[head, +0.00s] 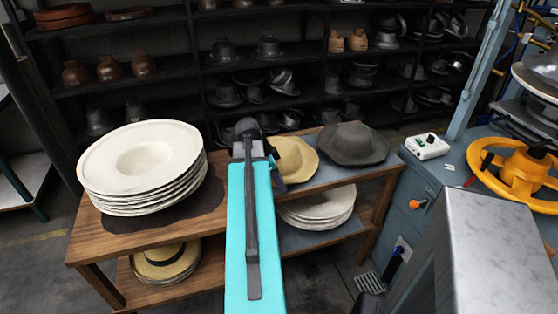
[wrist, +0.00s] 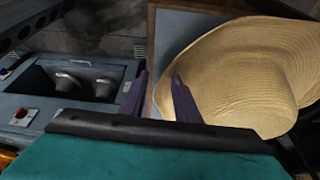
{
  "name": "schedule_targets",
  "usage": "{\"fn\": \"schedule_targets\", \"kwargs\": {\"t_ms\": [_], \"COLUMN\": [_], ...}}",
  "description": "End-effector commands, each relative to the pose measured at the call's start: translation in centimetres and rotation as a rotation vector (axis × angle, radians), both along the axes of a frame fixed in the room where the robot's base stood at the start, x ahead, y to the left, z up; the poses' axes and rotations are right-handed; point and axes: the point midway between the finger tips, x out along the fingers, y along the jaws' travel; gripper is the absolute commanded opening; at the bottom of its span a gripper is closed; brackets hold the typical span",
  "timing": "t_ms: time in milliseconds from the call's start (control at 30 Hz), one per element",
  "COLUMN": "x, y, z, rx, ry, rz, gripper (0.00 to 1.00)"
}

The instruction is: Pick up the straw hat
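The straw hat (head: 297,160) is pale yellow and sits on the table top, partly hidden behind my arm in the head view. In the wrist view the straw hat (wrist: 245,70) fills the right side, its crown and wide brim clear. My gripper (wrist: 160,80) has two dark purple fingers standing apart. The right finger overlaps the near left edge of the brim in the picture; I cannot tell whether it touches. Nothing is visibly clamped between the fingers. In the head view the gripper (head: 277,177) is mostly hidden by my arm.
A dark grey hat (head: 352,145) sits right of the straw hat. A stack of white hat blanks (head: 142,165) stands left. A banded straw hat (head: 165,262) and white blanks (head: 316,208) lie on the lower shelf. A blue machine (head: 440,165) stands right.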

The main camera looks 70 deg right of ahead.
Motion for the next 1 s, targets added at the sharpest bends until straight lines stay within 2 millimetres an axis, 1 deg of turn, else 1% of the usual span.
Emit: {"fn": "schedule_targets", "kwargs": {"t_ms": [100, 200, 767, 867, 933, 967, 1000], "x": [-0.31, -0.39, -0.44, -0.45, -0.46, -0.47, -0.47], "y": [-0.13, -0.22, -0.25, -0.26, -0.27, -0.26, -0.26], "z": [-0.75, -1.05, -1.12, -1.12, -1.12, -1.12, -1.12], "rx": [0.002, 0.000, 0.000, 0.000, 0.000, 0.000, 0.000], "ry": [0.000, 0.000, 0.000, 0.000, 0.000, 0.000, 0.000], "rz": [-0.002, -0.001, -0.001, -0.002, -0.002, -0.002, -0.002], "gripper": [0.29, 0.29, 0.29, 0.14, 0.02, 0.00, 0.00]}}
